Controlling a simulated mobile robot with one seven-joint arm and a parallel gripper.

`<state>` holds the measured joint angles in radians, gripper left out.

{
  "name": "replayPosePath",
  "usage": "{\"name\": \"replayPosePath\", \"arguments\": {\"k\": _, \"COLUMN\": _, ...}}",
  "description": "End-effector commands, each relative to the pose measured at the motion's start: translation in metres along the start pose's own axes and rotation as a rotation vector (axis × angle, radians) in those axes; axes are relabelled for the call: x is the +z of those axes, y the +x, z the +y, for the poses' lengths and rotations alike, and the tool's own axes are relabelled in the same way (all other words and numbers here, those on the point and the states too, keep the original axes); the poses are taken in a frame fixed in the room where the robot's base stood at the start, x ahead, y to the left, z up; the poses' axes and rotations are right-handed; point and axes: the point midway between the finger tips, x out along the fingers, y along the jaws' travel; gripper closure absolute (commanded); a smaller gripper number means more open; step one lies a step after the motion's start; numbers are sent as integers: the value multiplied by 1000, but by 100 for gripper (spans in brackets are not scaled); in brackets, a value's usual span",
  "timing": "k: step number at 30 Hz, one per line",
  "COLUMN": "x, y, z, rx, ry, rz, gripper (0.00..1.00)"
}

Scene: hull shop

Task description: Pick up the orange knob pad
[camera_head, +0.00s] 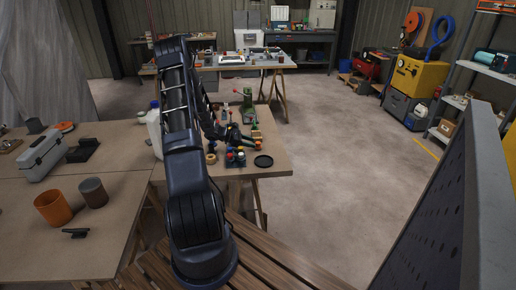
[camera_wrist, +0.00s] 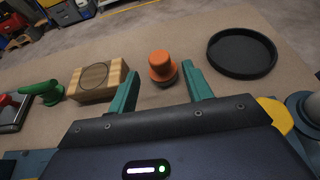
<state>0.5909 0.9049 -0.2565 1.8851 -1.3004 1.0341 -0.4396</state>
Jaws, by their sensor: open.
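The orange knob pad (camera_wrist: 162,67) stands upright on the brown tabletop in the wrist view, with a rounded knob on a wider base. My gripper (camera_wrist: 161,80) is open, with one green finger to the left of the pad and one to the right. The fingertips reach about level with the pad in the picture, and I see no contact. Whether the pad is fully between the fingers in depth I cannot tell.
A shallow black round dish (camera_wrist: 242,53) lies to the right. A green handled item (camera_wrist: 40,91) is at far left. A yellow thing (camera_wrist: 276,114) is close by my gripper's right side. Table beyond the pad is clear.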

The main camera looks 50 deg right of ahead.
Motion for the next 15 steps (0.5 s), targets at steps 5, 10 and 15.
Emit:
{"name": "replayPosePath", "arguments": {"k": 5, "x": 1, "y": 8, "z": 0, "rx": -1, "ry": 1, "rz": 0, "gripper": 50}}
{"name": "replayPosePath", "arguments": {"k": 10, "x": 1, "y": 21, "z": -1, "rx": -3, "ry": 1, "rz": -1, "gripper": 50}}
{"name": "replayPosePath", "arguments": {"k": 15, "x": 2, "y": 47, "z": -1, "rx": -4, "ry": 1, "rz": -1, "gripper": 50}}
